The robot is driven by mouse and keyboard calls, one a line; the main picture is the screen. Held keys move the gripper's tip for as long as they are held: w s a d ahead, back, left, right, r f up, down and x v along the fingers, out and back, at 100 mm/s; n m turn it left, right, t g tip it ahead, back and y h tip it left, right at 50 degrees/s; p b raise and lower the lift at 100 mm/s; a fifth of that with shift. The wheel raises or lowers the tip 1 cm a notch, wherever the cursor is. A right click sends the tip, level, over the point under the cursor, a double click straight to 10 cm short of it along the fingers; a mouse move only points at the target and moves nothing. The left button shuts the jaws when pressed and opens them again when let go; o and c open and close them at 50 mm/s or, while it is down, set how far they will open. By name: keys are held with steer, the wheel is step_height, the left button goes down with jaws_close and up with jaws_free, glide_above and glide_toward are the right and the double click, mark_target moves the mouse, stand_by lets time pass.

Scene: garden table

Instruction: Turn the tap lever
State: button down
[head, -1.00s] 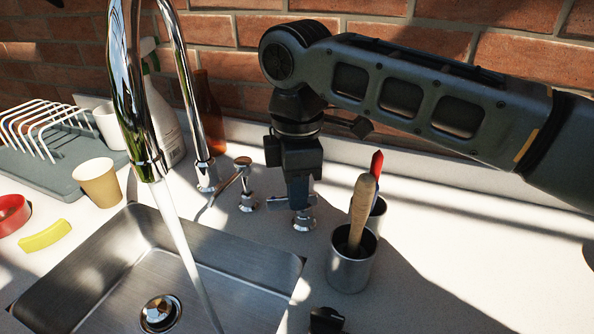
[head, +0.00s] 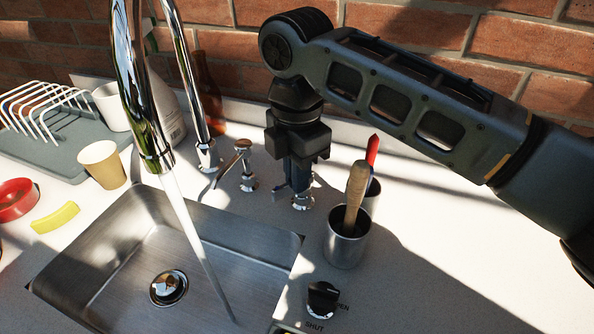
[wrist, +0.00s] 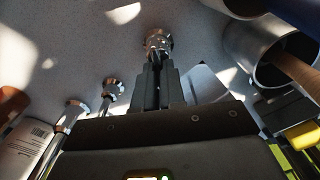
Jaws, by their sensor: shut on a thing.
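My gripper (head: 296,186) points down behind the sink, at the right-hand chrome tap (head: 302,202). It is shut on this tap's lever, which the fingers mostly hide. In the wrist view the fingers (wrist: 158,62) close at the tap's round chrome base (wrist: 158,42). A second chrome tap lever (head: 242,150) stands to the left, apart from my gripper. Water (head: 190,230) runs from the tall curved spout (head: 128,70) into the sink.
A metal cup holding handled tools (head: 345,248) stands close right of my gripper. The steel sink (head: 110,235) lies in front. A black knob (head: 322,297) has SHUT and OPEN markings. A paper cup (head: 102,165) and dish rack (head: 45,105) are left.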

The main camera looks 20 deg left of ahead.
steer(key=shift+f, duration=0.1)
steer(key=c, duration=1.2)
jaws_free()
steer(key=shift+r, duration=3.95)
